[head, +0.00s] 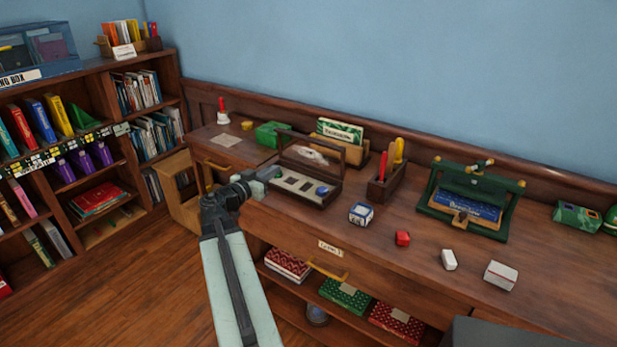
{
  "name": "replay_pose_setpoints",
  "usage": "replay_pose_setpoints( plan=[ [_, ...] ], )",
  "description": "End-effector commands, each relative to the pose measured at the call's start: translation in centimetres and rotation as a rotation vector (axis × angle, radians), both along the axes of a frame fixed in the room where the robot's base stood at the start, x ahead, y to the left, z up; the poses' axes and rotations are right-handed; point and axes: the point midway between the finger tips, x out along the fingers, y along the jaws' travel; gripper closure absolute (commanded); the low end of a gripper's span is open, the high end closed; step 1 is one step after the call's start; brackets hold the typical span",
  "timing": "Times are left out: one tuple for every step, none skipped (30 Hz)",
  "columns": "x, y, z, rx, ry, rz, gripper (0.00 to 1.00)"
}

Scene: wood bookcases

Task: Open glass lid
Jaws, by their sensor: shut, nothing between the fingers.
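A dark wooden display box (298,197) stands on the long wooden counter. Its framed glass lid (312,141) appears raised at the back, with a pale shape visible through the pane. Inside the box lie small flat pieces and a blue round item (322,190). My gripper (273,172) is shut and empty at the box's left end. It overlaps the box's left edge in the picture, and I cannot tell whether it touches.
A green box (271,134) is behind left. Floor (150,265) is clear at left.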

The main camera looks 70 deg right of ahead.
Motion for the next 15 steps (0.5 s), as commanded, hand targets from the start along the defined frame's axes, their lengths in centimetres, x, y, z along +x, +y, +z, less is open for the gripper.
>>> replay_pose_setpoints(
  plan=[
    [-1.5, -1.1, -0.7, -0.045, -0.009, -0.014, 1.00],
    [-2.0, -1.5, -0.4, -0.066, -0.014, -0.016, 1.00],
    [-2.6, -1.9, 0.0, -0.086, -0.019, -0.019, 1.00],
    [-2.8, -2.1, 0.2, -0.096, -0.021, -0.020, 1.00],
    [-2.9, -2.2, 0.4, -0.102, -0.023, -0.020, 1.00],
    [-2.9, -2.2, 0.5, -0.106, -0.023, -0.020, 1.00],
    [-2.9, -2.2, 0.6, -0.106, -0.025, -0.019, 1.00],
    [-2.9, -2.3, 0.7, -0.106, -0.025, -0.019, 1.00],
    [-2.9, -2.5, 0.7, -0.105, -0.024, -0.020, 1.00],
    [-3.0, -2.7, 0.8, -0.105, -0.024, -0.020, 1.00],
    [-3.1, -3.0, 0.8, -0.105, -0.024, -0.020, 1.00],
    [-3.2, -3.5, 0.8, -0.104, -0.024, -0.021, 1.00],
    [-3.3, -4.0, 0.8, -0.104, -0.024, -0.022, 1.00],
    [-3.5, -4.6, 0.8, -0.104, -0.024, -0.023, 1.00],
    [-3.6, -5.4, 0.9, -0.104, -0.023, -0.022, 1.00]
  ],
)
